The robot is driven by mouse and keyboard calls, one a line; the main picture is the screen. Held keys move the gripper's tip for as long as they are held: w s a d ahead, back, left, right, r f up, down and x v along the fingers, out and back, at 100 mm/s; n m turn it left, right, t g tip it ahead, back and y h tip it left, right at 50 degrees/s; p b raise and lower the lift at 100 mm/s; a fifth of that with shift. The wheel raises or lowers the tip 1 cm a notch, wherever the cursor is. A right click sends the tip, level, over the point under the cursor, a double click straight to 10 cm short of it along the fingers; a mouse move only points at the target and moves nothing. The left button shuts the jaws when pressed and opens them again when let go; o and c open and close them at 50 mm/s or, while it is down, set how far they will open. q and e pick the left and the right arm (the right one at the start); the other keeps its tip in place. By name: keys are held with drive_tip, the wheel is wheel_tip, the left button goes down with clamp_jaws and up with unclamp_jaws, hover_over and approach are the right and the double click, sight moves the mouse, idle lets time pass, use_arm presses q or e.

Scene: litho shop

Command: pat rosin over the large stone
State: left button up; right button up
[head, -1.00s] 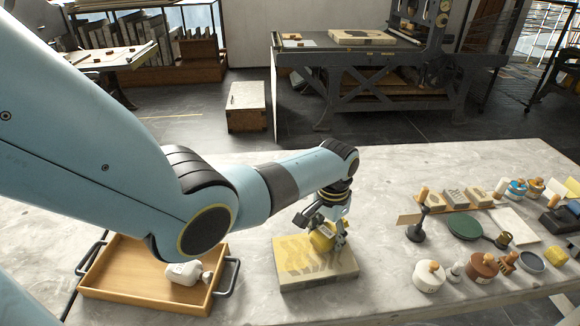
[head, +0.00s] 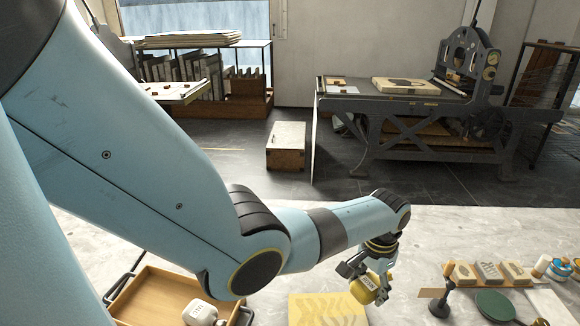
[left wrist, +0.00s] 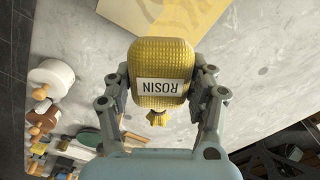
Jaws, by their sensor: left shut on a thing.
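My left gripper (head: 366,282) is shut on the rosin bag (head: 364,291), a yellow cloth bag. In the left wrist view the bag (left wrist: 162,72) sits between the fingers, with its ROSIN label upside down and its tied neck toward the palm. The large stone (head: 318,308) is a pale block on the table, cut off by the head view's bottom edge, with yellowish patches and darker marks on top. The bag is at the stone's right side in the head view; whether they touch I cannot tell. The stone (left wrist: 165,18) also shows at the left wrist view's top. My right gripper is out of view.
Small stones (head: 488,271), a dark stand (head: 443,297) and a green disc (head: 495,305) are at the right. Bare table (head: 440,228) lies behind the gripper.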

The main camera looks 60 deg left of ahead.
use_arm(q)
drive_tip(key=shift+w+r+p, duration=0.15)
drive_tip(key=shift+r+p, duration=0.25)
drive_tip(key=shift+r, duration=0.25)
drive_tip(key=shift+r+p, duration=1.3)
drive_tip(key=shift+r, duration=0.05)
drive_tip(key=shift+f, duration=0.1)
